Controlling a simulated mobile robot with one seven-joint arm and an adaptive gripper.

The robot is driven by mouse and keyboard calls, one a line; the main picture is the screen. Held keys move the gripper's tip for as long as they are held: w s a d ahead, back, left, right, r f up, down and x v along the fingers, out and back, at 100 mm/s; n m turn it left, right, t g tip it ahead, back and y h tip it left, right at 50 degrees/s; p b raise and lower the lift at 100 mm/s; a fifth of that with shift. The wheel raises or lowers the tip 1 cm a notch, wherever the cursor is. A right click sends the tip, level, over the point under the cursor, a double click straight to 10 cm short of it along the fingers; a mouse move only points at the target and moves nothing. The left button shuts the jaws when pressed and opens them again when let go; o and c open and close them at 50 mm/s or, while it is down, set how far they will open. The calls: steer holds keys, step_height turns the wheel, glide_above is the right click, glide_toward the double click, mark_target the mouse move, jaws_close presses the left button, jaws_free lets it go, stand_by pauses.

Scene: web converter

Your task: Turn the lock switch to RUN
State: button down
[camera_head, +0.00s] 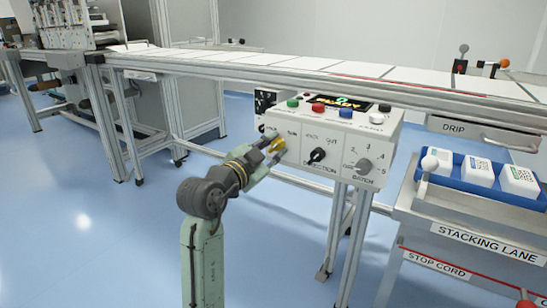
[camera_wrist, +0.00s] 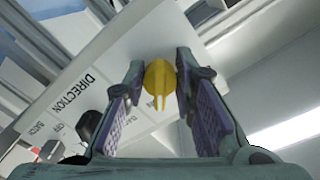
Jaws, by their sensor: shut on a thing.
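The lock switch is a yellow knob (camera_head: 278,145) on the left part of the white control panel's front face. In the wrist view the yellow knob (camera_wrist: 159,78) sits between my two finger pads, its ridge pointing down the picture. My gripper (camera_head: 272,148) is shut on the knob, with a finger on each side; in the wrist view the gripper (camera_wrist: 160,68) spans the knob closely. The lettering around the knob is partly hidden by my fingers and too small to read surely.
A black DIRECTION knob (camera_head: 317,155) and a grey BATCH knob (camera_head: 363,165) sit right of the switch. Coloured buttons and a display (camera_head: 343,104) top the panel. A conveyor (camera_head: 300,70) runs behind. A blue tray (camera_head: 460,178) with white containers stands at right.

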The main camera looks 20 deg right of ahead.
steer(key=shift+m+b, duration=0.4)
steer(key=shift+m, duration=0.2)
steer(key=c, duration=1.4)
jaws_free()
steer(key=shift+o, duration=0.2)
steer(key=v, duration=1.2)
